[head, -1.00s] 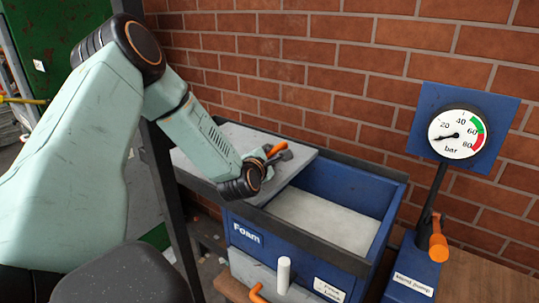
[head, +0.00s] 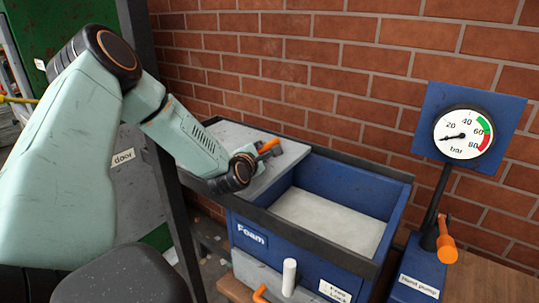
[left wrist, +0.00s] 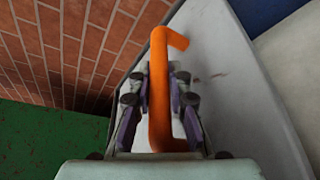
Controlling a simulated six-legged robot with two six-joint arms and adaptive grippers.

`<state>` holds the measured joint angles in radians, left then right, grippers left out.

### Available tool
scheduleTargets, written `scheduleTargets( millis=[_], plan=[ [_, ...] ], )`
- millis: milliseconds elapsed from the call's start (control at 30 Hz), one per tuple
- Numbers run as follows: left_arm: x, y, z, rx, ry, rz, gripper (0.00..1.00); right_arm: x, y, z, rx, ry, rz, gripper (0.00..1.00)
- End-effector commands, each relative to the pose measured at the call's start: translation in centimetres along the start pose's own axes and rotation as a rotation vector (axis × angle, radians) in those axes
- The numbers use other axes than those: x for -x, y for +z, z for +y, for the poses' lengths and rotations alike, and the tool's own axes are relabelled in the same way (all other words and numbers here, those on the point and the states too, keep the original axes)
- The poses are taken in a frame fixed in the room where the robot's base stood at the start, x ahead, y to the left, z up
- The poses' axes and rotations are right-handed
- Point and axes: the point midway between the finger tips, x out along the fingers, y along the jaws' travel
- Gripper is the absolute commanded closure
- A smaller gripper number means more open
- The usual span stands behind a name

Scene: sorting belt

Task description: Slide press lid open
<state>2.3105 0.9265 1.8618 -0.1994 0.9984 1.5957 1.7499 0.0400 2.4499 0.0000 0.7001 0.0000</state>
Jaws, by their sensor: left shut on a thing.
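The grey press lid (head: 283,156) covers the left part of the blue press box (head: 320,262), which is labelled "Foam". The rest of the box is open and shows a pale, flat filling (head: 330,222) inside. My left gripper (head: 262,155) is at the lid, shut on its orange handle (head: 269,146). In the left wrist view the orange handle (left wrist: 160,80) stands between the two fingers of the gripper (left wrist: 160,100), with the grey lid (left wrist: 235,75) behind it. My right gripper is not in view.
Dark rails (head: 300,237) run along the box's long edges. A white peg (head: 289,277) and an orange hook (head: 261,294) are at the front. At right stand a hand pump (head: 418,268) with an orange handle and a pressure gauge (head: 464,133). A brick wall (head: 330,50) is behind.

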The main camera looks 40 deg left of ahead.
Motion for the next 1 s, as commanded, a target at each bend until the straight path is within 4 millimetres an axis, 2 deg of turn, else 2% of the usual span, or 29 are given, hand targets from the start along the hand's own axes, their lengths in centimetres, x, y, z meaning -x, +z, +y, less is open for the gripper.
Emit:
scheduleTargets(
  millis=[133,467,500,700,767,1000],
  plan=[
    [-0.25,-0.91,0.58,0.003,0.000,0.003,1.00,0.07,0.01,0.00,0.000,0.000,0.000,0.60],
    [-0.20,-0.90,0.43,0.000,-0.004,0.002,1.00,0.07,0.00,0.00,0.000,0.000,0.000,0.60],
    [-0.21,-0.88,0.43,0.000,-0.004,0.002,0.81,0.07,0.00,0.00,0.000,0.000,0.000,0.60],
    [-0.25,-0.83,0.49,-0.001,-0.003,0.001,0.64,0.08,0.00,0.00,0.000,0.000,0.000,0.60],
    [-0.26,-0.83,0.51,-0.001,-0.003,0.000,0.59,0.08,0.00,0.00,0.000,0.000,0.000,0.60],
    [-0.30,-0.90,0.61,-0.001,-0.002,0.000,0.59,0.08,0.00,0.00,0.000,0.000,0.000,0.60]
  ],
)
